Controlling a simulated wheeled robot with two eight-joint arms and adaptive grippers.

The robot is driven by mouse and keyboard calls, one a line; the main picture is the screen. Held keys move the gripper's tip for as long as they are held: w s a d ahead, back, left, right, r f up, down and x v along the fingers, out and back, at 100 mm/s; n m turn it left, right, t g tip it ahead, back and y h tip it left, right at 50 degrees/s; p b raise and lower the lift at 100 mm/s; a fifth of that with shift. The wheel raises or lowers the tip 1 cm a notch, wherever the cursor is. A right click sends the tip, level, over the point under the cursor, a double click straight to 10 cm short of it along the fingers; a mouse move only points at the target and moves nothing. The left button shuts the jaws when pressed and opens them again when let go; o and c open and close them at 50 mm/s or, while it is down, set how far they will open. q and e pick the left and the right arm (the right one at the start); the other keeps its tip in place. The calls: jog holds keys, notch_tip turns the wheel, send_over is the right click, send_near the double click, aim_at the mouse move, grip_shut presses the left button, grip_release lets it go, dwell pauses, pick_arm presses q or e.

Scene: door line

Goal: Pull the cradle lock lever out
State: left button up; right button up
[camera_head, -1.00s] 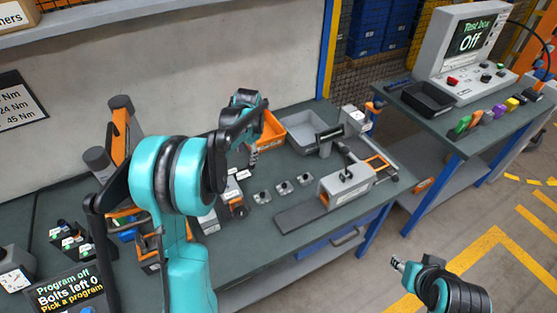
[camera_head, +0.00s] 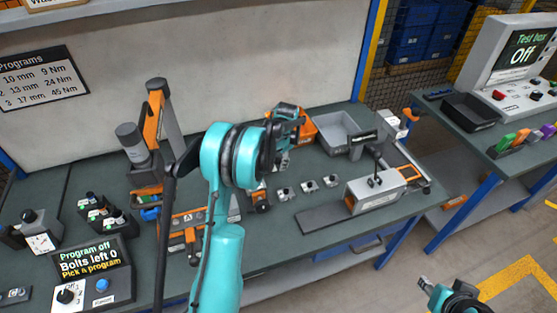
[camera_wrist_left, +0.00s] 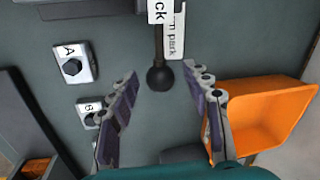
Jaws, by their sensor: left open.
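In the left wrist view, the lever (camera_wrist_left: 160,55) shows as a dark rod ending in a round black knob. White labels, partly cut off, lie beside its rod; one ends in "ck" and the other reads "m park". My left gripper (camera_wrist_left: 159,84) is open, with one finger on each side of the knob and a visible gap to both. In the head view my left gripper (camera_head: 282,163) is over the bench near the small bolt blocks, and the lever cannot be made out behind it. My right gripper (camera_head: 424,283) is at the bottom right, over the floor.
Small blocks marked A (camera_wrist_left: 73,66) and B (camera_wrist_left: 86,112) lie left of the knob in the wrist view. An orange bin (camera_wrist_left: 262,115) is close on the right. A grey tray (camera_head: 340,130) and a grey fixture (camera_head: 372,192) stand further right on the bench.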

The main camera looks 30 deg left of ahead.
pick_arm(q)
grip_shut()
jog(key=shift+w+d, duration=0.9)
jog(key=shift+w, duration=0.2)
grip_release()
jog(key=shift+d, duration=0.1)
jog(key=shift+r, duration=0.15)
notch_tip(320, 180, up, 12)
jog(key=s+d, duration=0.1)
jog(key=d, duration=0.1)
jog(key=shift+f, duration=0.2)
